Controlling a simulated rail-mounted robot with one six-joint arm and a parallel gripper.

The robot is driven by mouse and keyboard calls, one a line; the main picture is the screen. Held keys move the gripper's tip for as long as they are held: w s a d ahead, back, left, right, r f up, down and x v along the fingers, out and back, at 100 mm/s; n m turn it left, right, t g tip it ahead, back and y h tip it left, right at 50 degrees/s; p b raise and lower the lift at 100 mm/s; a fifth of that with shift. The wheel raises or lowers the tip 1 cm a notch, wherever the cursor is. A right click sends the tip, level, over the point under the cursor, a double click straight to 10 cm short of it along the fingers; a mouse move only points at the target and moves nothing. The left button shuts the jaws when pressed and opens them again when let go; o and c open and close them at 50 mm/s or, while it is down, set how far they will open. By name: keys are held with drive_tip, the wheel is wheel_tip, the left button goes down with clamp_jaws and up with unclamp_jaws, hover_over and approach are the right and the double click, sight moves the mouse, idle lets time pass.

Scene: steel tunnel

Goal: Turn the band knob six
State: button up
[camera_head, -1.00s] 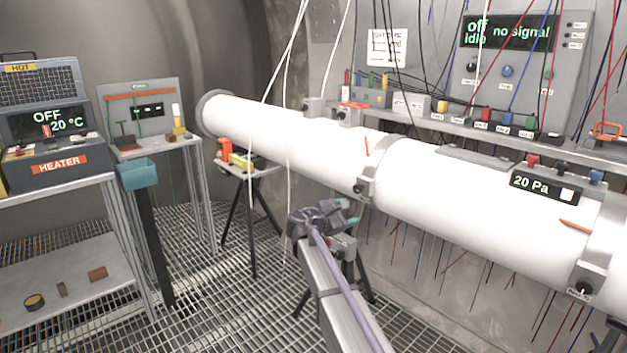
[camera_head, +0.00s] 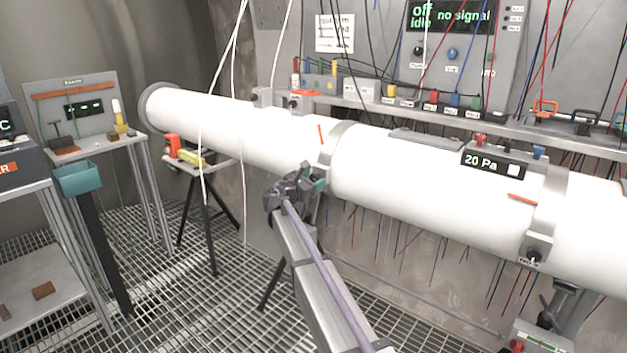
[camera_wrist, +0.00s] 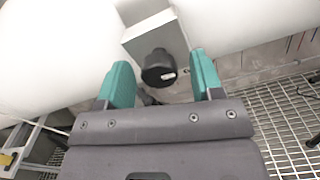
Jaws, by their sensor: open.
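A black round knob (camera_wrist: 158,68) with a small white mark sits on a grey block (camera_wrist: 157,38) under the white tube. In the wrist view my gripper (camera_wrist: 160,66) is open, with one teal finger on each side of the knob. I see no contact, and the depth between fingertips and knob is hard to judge. In the head view my gripper (camera_head: 318,183) is at the lower side of the middle band (camera_head: 337,148) and hides its knob. Another black knob (camera_head: 534,254) is on the right band. I cannot read which is number six.
The long white tube (camera_head: 430,180) runs across the view just above my gripper. White cables (camera_head: 217,85) hang on the left. A tripod stand (camera_head: 200,180) and a teal bin (camera_head: 78,180) stand to the left. The grating floor (camera_head: 185,290) is open.

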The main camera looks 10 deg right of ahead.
drive_tip(key=shift+w+d, duration=0.25)
drive_tip(key=shift+d, duration=0.05)
drive_tip(key=c, duration=0.9)
